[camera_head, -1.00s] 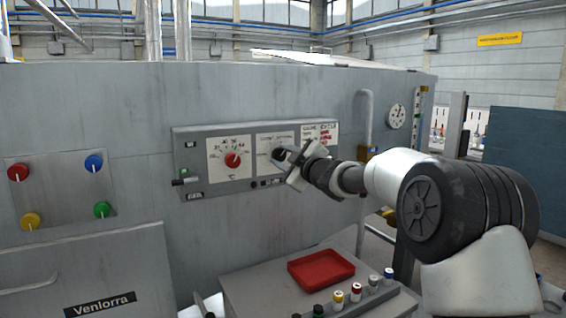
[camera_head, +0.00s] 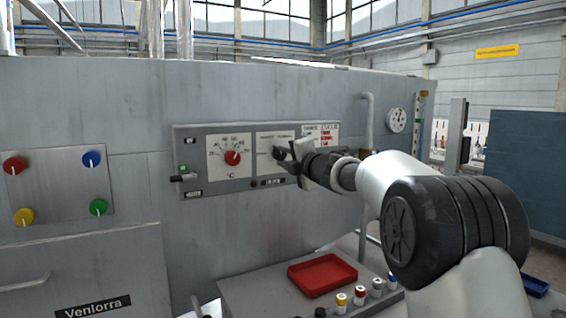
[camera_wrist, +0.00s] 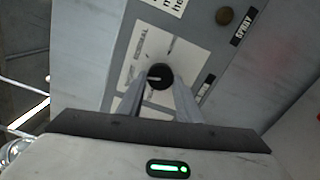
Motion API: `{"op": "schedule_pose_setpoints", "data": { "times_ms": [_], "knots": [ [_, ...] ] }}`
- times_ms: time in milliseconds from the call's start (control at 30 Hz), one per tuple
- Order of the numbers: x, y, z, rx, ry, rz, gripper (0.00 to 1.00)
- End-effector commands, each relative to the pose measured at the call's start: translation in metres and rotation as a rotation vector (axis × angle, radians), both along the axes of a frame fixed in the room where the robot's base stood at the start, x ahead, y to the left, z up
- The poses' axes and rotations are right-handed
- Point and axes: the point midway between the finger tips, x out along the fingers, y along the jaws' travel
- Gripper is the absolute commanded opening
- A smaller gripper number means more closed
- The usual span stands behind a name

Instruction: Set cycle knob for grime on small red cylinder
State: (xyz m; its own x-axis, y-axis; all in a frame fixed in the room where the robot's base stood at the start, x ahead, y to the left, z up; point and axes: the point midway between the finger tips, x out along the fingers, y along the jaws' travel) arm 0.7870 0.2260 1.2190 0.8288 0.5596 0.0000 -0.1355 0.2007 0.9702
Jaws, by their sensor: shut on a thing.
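The black cycle knob (camera_wrist: 159,77) sits on a white dial plate (camera_wrist: 133,74) on the grey control panel. My gripper (camera_wrist: 160,84) is shut on this knob, with one finger on each side, as the wrist view shows. In the head view my gripper (camera_head: 290,154) reaches the panel from the right and covers most of the knob and part of its dial plate (camera_head: 265,146). The dial's lettering is too small to read.
A red temperature knob (camera_head: 232,158) is left of my gripper. A printed chart (camera_head: 328,134) is above right. A vertical pipe (camera_head: 366,130) stands close to my arm. A red tray (camera_head: 322,274) lies on the bench below. A brown button (camera_wrist: 224,15) is near the SPRAY label.

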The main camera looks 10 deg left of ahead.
Motion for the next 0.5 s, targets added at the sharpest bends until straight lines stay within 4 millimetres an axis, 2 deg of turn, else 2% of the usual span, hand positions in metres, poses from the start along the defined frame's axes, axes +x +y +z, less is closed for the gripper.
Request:
{"op": "schedule_pose_setpoints", "data": {
  "times_ms": [200,500],
  "knots": [
    [-0.0001,0.0005,-0.003,-0.122,-0.082,0.001,0.1],
    [0.0003,-0.0004,-0.0028,-0.214,-0.142,0.0,0.1]
  ]
}}
